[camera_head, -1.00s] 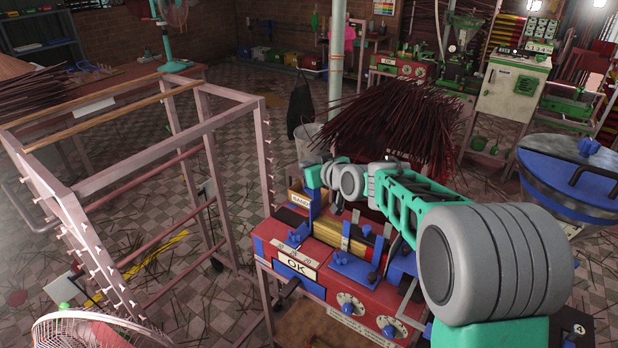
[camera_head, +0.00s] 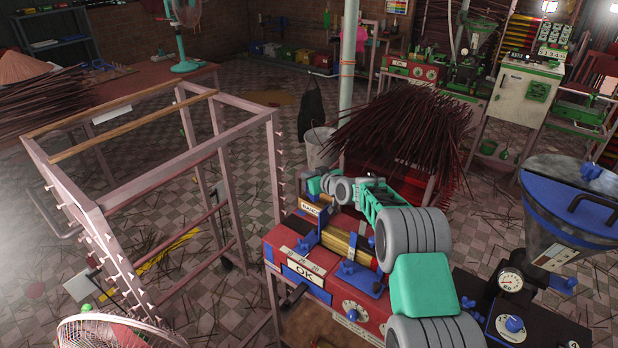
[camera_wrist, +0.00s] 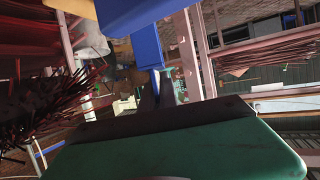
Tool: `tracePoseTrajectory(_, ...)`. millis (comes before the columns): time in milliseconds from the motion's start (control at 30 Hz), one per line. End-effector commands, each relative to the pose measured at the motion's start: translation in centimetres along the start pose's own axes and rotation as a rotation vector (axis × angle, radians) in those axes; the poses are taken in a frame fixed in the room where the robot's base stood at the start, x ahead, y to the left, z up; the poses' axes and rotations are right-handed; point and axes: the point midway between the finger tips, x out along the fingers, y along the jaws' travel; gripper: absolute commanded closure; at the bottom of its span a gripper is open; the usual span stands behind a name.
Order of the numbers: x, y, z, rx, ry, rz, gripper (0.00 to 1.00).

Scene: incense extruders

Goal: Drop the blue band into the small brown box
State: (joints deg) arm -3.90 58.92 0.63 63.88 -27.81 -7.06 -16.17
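The small brown box (camera_head: 313,209), with a white label, sits at the far left end of the red and blue machine (camera_head: 306,270). My gripper (camera_head: 318,190) is at the end of the arm, just above and beside the box in the head view. Its fingers are too small there to read. In the wrist view, a blue upright part (camera_wrist: 147,48) stands beyond the green and dark body of my gripper; I cannot tell whether it is a finger or part of the machine. I cannot make out the blue band in either view.
A pile of dark sticks (camera_head: 405,125) lies on a red stand behind the machine. A pink rack frame (camera_head: 160,185) stands to the left and a metal hopper (camera_head: 570,215) to the right. A pale post (camera_head: 348,70) rises behind. Tiled floor lies between.

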Motion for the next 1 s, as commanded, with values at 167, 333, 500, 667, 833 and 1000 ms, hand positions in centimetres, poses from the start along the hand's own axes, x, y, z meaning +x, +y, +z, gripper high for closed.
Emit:
tracePoseTrajectory(167,0.6,0.0,1.6,0.0,0.0,0.001,1.0)
tracePoseTrajectory(333,0.6,0.0,1.6,0.001,0.0,0.001,1.0)
tracePoseTrajectory(500,0.7,0.0,2.0,0.001,0.0,0.001,1.0)
tracePoseTrajectory(667,0.8,0.0,2.2,0.001,0.0,0.001,1.0)
tracePoseTrajectory(833,0.9,0.0,2.4,0.001,0.0,0.001,0.95)
tracePoseTrajectory(1000,0.8,0.0,2.3,0.001,-0.001,0.001,0.81)
